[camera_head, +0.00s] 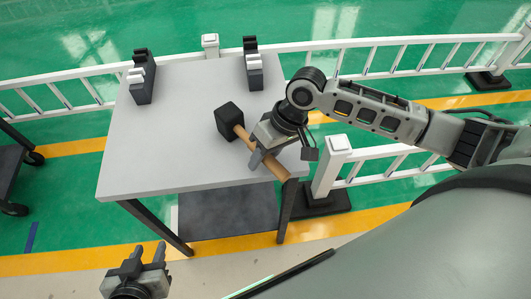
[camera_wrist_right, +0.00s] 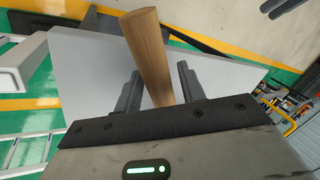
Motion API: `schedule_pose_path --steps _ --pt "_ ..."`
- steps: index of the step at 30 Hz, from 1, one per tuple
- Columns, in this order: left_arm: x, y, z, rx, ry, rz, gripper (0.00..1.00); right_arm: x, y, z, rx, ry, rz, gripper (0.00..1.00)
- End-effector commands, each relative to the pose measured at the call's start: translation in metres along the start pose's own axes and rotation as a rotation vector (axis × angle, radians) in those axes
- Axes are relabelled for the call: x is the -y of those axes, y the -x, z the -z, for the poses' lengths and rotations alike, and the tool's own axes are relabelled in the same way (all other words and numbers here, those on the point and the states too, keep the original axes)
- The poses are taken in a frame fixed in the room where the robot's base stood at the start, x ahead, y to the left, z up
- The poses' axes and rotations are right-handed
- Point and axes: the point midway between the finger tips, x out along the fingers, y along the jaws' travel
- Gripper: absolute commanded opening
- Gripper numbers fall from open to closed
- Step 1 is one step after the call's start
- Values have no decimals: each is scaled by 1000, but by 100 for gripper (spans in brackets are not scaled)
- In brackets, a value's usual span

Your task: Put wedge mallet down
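The wedge mallet (camera_head: 229,121) has a black block head and a light wooden handle (camera_head: 276,167). It is over the right part of the grey table (camera_head: 180,172), with its handle end near the front right corner. I cannot tell whether it touches the tabletop. My right gripper (camera_head: 258,157) is around the handle and appears shut on it. In the right wrist view, the handle (camera_wrist_right: 150,50) passes between the two fingers (camera_wrist_right: 160,80), and the head is hidden. My left gripper (camera_head: 148,252) is open and empty, low in front of the table.
Two dark holders with light grey pieces stand at the back of the table, one left (camera_head: 141,80) and one right (camera_head: 252,65). The left and middle tabletop is clear. A white railing (camera_head: 400,60) runs behind, and a white post (camera_head: 330,165) stands near the right table corner.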

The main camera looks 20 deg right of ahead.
Motion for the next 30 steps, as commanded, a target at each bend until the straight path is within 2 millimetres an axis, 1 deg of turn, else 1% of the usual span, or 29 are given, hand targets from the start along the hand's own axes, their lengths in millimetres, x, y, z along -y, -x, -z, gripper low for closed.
schedule_pose_path --steps 10,14,17,24,30 --pt "1 0 -1 0 -1 1 36 -2 -2 -3 12 -6 -3 50" --pt "1 0 -1 2 -1 2 36 -1 11 -2 8 -5 -3 50" --pt "1 0 0 2 -1 2 36 -1 30 -2 6 -2 -5 50" --pt "2 0 2 0 -3 4 36 -1 90 0 1 -2 -5 50" --pt "2 0 2 0 -4 5 36 0 132 0 2 -1 -3 50"
